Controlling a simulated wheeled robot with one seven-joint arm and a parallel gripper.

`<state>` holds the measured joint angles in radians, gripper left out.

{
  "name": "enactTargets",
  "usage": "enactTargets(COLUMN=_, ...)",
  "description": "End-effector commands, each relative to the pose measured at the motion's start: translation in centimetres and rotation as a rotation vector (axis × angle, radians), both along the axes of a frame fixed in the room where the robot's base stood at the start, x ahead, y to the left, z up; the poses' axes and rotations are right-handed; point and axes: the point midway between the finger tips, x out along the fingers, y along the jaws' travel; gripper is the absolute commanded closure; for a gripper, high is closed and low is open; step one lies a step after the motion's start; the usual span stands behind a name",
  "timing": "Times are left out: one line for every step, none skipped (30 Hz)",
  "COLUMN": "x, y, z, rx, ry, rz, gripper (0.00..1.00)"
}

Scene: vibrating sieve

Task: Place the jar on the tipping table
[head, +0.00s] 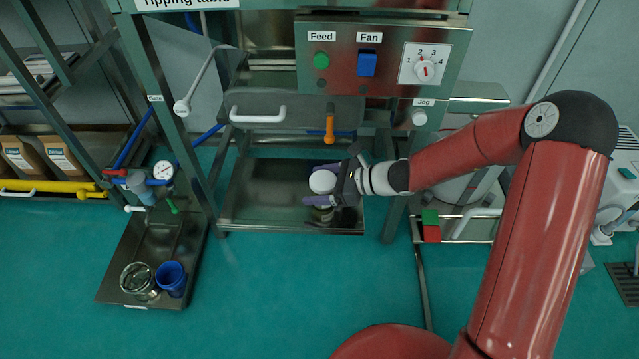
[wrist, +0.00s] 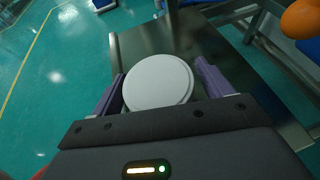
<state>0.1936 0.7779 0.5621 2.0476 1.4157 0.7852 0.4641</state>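A jar with a round white lid (head: 322,181) is between the two purple fingers of my gripper (head: 321,184), over the low metal shelf (head: 262,195) under the machine. In the wrist view the lid (wrist: 159,82) sits between the fingertips (wrist: 160,70), one close on each side. I cannot tell whether the fingers press on the jar. The jar's body is mostly hidden under the lid and fingers, so I cannot tell whether it stands on the shelf. A sign reading "Tipping table" (head: 186,3) is cut off at the top left; no tabletop shows clearly there.
A control panel (head: 383,70) and an orange handle (head: 330,128) are above my gripper. A white-handled drawer (head: 258,116) is behind it. A lower tray at left holds a glass vessel (head: 138,281) and a blue cup (head: 171,278). The green floor in front is clear.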

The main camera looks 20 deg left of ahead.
Motion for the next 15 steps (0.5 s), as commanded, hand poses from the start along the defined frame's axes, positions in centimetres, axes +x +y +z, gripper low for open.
enactTargets(x=0.0, y=0.0, z=0.0, rx=0.0, ry=0.0, rz=0.0, gripper=0.21)
enactTargets(x=0.0, y=0.0, z=0.0, rx=0.0, ry=0.0, rz=0.0, gripper=0.21)
enactTargets(x=0.0, y=0.0, z=0.0, rx=0.0, ry=0.0, rz=0.0, gripper=0.21)
enactTargets(x=0.0, y=0.0, z=0.0, rx=0.0, ry=0.0, rz=0.0, gripper=0.21)
enactTargets(x=0.0, y=0.0, z=0.1, rx=0.0, ry=0.0, rz=0.0, gripper=0.21)
enactTargets(x=0.0, y=0.0, z=0.3, rx=0.0, ry=0.0, rz=0.0, gripper=0.21)
enactTargets(x=0.0, y=0.0, z=0.6, rx=0.0, ry=0.0, rz=0.0, gripper=0.21)
enactTargets(x=0.1, y=-0.3, z=0.5, rx=0.0, ry=-0.001, rz=-0.002, gripper=0.21)
enactTargets(x=0.1, y=-0.8, z=0.7, rx=0.0, ry=-0.001, rz=-0.003, gripper=0.21)
enactTargets(x=0.1, y=-1.2, z=0.9, rx=0.0, ry=-0.001, rz=-0.003, gripper=0.21)
enactTargets(x=0.2, y=-1.7, z=1.0, rx=-0.001, ry=-0.002, rz=-0.004, gripper=0.21)
enactTargets(x=0.2, y=-2.5, z=1.3, rx=-0.002, ry=-0.002, rz=-0.004, gripper=0.21)
enactTargets(x=0.2, y=-3.0, z=1.6, rx=-0.002, ry=-0.002, rz=-0.005, gripper=0.21)
enactTargets(x=0.3, y=-3.7, z=1.9, rx=-0.002, ry=-0.003, rz=-0.004, gripper=0.21)
enactTargets(x=0.3, y=-4.5, z=2.2, rx=-0.001, ry=-0.002, rz=-0.006, gripper=0.21)
